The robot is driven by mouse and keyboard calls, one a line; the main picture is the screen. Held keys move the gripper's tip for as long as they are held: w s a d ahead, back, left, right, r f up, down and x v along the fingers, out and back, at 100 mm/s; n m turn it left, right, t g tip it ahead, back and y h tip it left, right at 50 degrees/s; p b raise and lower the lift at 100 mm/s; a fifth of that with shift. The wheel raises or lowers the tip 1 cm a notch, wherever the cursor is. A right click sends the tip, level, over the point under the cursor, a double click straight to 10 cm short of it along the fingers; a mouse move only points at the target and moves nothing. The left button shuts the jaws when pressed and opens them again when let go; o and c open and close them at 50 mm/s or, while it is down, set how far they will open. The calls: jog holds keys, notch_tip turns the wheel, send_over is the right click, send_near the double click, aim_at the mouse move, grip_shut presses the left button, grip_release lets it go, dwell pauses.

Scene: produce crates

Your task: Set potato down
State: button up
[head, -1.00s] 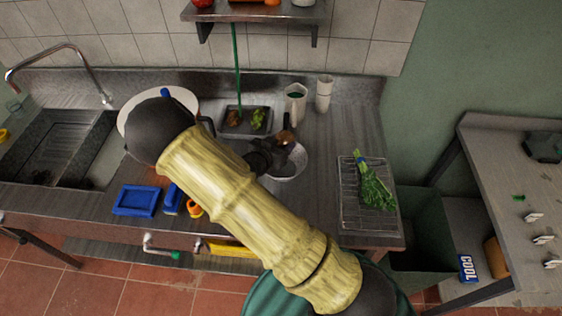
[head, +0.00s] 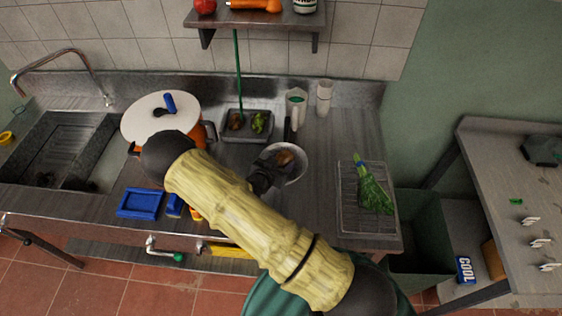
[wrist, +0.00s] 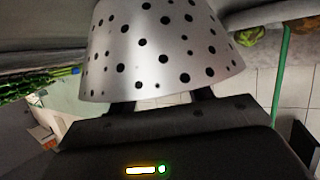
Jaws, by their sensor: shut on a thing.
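The brown potato (head: 285,157) is inside the round metal colander (head: 299,173) in the middle of the counter. My gripper (head: 274,168) reaches in over the colander's near left rim and is shut on the potato. In the wrist view the colander's perforated wall (wrist: 165,45) fills the upper middle, upside down. It hides my fingertips and the potato there. Whether the potato touches the colander's bottom cannot be told.
A lidded orange pot (head: 160,112) stands left, beside the sink. Behind the colander are a dark tray (head: 247,137) with produce and two pale cups. A wire rack (head: 350,215) with leafy greens (head: 374,190) lies right. A blue tray (head: 140,203) is at the front left.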

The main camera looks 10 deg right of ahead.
jog(key=shift+f, duration=0.2)
jog(key=shift+s+f+b, duration=0.1)
jog(key=shift+f+b, duration=0.25)
jog(key=shift+b, duration=0.05)
jog(key=shift+f, duration=0.1)
jog(key=shift+s+f+b, duration=0.1)
jog(key=shift+f+b, duration=0.15)
jog(key=shift+b, duration=0.1)
jog(key=o, duration=1.2)
jog(key=shift+r, duration=0.15)
